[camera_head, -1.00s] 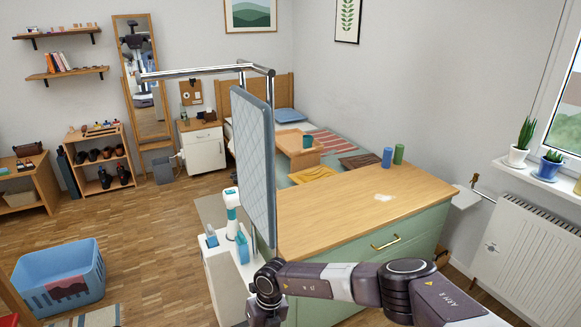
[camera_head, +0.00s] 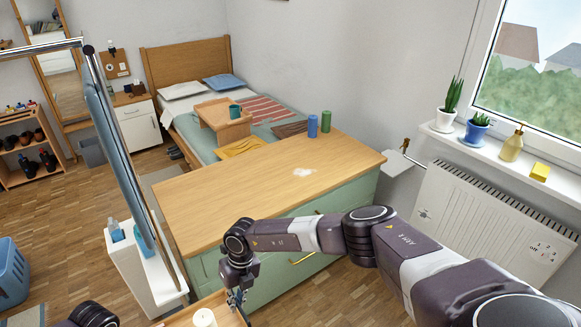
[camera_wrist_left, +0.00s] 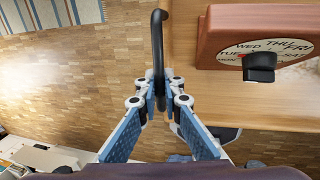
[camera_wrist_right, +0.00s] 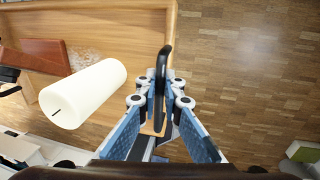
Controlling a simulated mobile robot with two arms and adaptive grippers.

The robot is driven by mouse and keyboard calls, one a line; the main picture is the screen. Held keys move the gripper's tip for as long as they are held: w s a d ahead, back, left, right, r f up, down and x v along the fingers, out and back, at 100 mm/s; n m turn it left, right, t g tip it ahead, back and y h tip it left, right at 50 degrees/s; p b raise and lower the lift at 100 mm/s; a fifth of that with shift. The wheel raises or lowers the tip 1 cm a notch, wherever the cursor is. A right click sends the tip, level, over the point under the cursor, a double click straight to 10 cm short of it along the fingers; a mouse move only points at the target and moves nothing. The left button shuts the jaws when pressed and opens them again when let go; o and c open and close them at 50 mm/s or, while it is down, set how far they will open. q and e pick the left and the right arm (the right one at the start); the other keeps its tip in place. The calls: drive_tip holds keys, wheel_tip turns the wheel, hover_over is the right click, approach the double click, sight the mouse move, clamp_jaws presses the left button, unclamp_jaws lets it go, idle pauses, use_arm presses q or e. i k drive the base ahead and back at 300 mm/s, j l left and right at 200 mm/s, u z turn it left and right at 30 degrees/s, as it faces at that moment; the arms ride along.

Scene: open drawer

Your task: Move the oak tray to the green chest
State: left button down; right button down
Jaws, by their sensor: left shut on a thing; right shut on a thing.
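The oak tray (camera_head: 180,318) shows at the bottom edge of the head view, in front of the green chest (camera_head: 270,285), apart from its top. A white candle (camera_head: 204,318) stands on it and also shows in the right wrist view (camera_wrist_right: 85,93). A red-brown box with a weekday dial (camera_wrist_left: 230,38) is on the tray in the left wrist view. My right gripper (camera_head: 236,298) is shut on a black tray handle (camera_wrist_right: 161,70). My left gripper (camera_wrist_left: 159,92) is shut on the other black handle (camera_wrist_left: 157,45); it is outside the head view.
The chest top (camera_head: 235,185) is mostly clear, with a whitish patch (camera_head: 303,172). A blue cylinder (camera_head: 312,126) and a green cylinder (camera_head: 326,121) stand at its back. A tall panel (camera_head: 125,165) and a white cabinet (camera_head: 140,270) flank its left; a radiator (camera_head: 480,220) is right.

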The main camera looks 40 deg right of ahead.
sight(277, 172)
drive_tip(key=i+l, duration=0.1)
drive_tip(key=l, duration=2.75)
drive_tip(key=i, duration=0.05)
